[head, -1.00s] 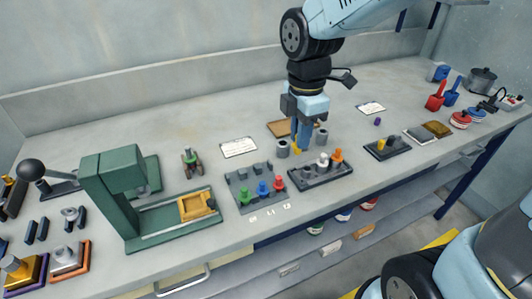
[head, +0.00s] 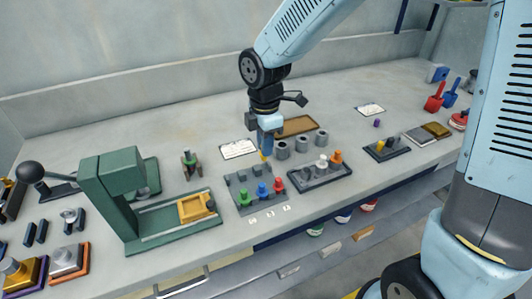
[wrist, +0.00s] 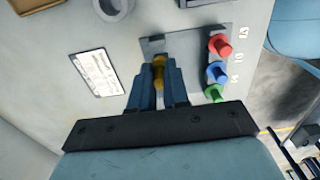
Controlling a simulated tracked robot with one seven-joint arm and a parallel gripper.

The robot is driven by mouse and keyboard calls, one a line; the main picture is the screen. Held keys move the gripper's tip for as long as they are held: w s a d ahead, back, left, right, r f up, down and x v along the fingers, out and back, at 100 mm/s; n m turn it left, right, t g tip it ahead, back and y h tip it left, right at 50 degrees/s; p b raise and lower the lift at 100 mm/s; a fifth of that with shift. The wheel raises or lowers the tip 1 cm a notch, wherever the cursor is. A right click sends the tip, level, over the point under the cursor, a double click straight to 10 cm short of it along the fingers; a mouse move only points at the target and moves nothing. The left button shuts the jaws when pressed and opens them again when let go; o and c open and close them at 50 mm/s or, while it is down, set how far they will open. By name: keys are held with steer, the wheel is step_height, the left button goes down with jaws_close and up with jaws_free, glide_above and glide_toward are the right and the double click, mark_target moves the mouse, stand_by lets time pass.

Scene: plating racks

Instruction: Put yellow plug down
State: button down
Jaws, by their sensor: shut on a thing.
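The yellow plug (head: 264,156) is between the fingers of my gripper (head: 265,148), at the back edge of the left grey rack (head: 235,181). The wrist view also shows the yellow plug (wrist: 158,72) gripped by the shut fingers (wrist: 158,84), which hide part of the rack (wrist: 153,46). That rack holds a green plug (head: 244,196), a blue plug (head: 262,188) and a red plug (head: 278,184) along its front. I cannot tell whether the yellow plug touches the rack.
A second rack (head: 322,183) with grey, white and orange plugs stands to the right. Behind it are several grey cups (head: 302,144) and a brown tray (head: 296,125). A white card (head: 238,149) lies left of my gripper. A green press (head: 116,190) stands further left.

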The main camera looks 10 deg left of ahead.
steer(key=shift+w+a+f, duration=0.1)
steer(key=shift+a+f, duration=0.1)
steer(key=shift+f, duration=1.6)
steer(key=c, duration=1.1)
jaws_free()
steer(key=shift+r, duration=0.15)
step_height(320, 180, up, 12)
steer(key=shift+f, duration=0.1)
